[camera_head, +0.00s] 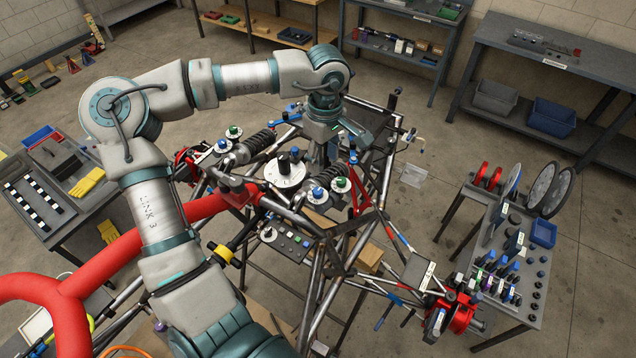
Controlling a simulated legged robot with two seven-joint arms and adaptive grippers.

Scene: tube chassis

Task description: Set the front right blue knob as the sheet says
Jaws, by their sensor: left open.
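A blue knob (318,192) sits on a white dial on the tube chassis (318,228), right of the middle. A green knob (342,184) stands just right of it. Another pair, a blue knob (222,145) and a green knob (234,131), sits on the chassis further left. My left gripper (325,155) points down over the chassis, behind and above the right-hand blue knob, apart from it. Its fingers are open, small and partly lost against the dark tubes. The knob's pointer and the sheet's writing are too small to read. My right gripper is not in view.
A white round plate with a black knob (284,172) and a black coil spring (257,142) are close by. Red padded tubing (125,250) crosses the lower left. A parts table (512,295) is at right, a tool table (75,215) at left.

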